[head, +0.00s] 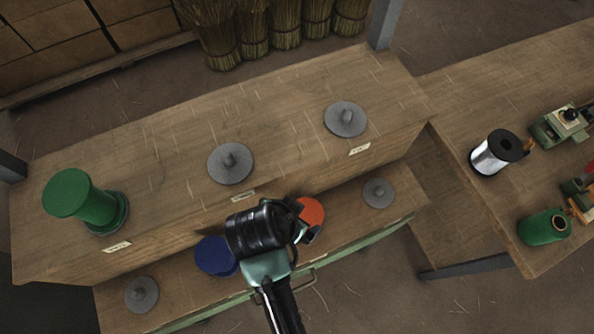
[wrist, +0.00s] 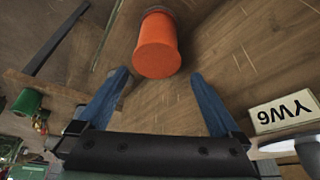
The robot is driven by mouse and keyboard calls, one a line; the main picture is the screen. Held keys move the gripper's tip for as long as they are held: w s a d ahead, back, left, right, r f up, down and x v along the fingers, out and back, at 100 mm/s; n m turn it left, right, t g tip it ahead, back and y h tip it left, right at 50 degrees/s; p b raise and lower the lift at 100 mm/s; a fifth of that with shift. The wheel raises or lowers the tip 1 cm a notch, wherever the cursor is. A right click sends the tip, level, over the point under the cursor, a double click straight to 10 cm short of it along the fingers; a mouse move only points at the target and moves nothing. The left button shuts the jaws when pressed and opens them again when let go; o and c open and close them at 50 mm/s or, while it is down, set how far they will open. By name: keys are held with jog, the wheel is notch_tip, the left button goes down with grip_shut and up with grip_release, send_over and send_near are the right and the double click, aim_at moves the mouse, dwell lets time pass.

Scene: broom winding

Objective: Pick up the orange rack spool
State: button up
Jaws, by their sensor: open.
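The orange spool (head: 312,211) is on the lower shelf in the head view, partly hidden by my gripper and wrist. In the wrist view the orange spool (wrist: 158,48) shows at the top centre, beyond and between the blue fingertips. My gripper (wrist: 160,76) is open, with one finger on each side of the picture and nothing between the pads near the palm. In the head view my gripper (head: 301,232) is close beside the orange spool, its fingers mostly hidden. I cannot tell whether they touch it.
A blue spool (head: 215,256) sits left of my wrist on the lower shelf. A green spool (head: 82,198) stands on the upper shelf (head: 290,115), beside empty grey holders (head: 230,162). A side table at right holds a silver spool (head: 493,155) and another green spool (head: 544,227).

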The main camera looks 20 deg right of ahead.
aim_at(306, 217)
jog(key=x, duration=0.7)
jog(key=shift+s+f, duration=0.1)
jog(key=shift+s, duration=0.3)
jog(key=shift+p+x, duration=0.55)
jog(key=shift+x, duration=2.4)
jog(key=shift+a, duration=0.1)
jog(key=c, duration=1.1)
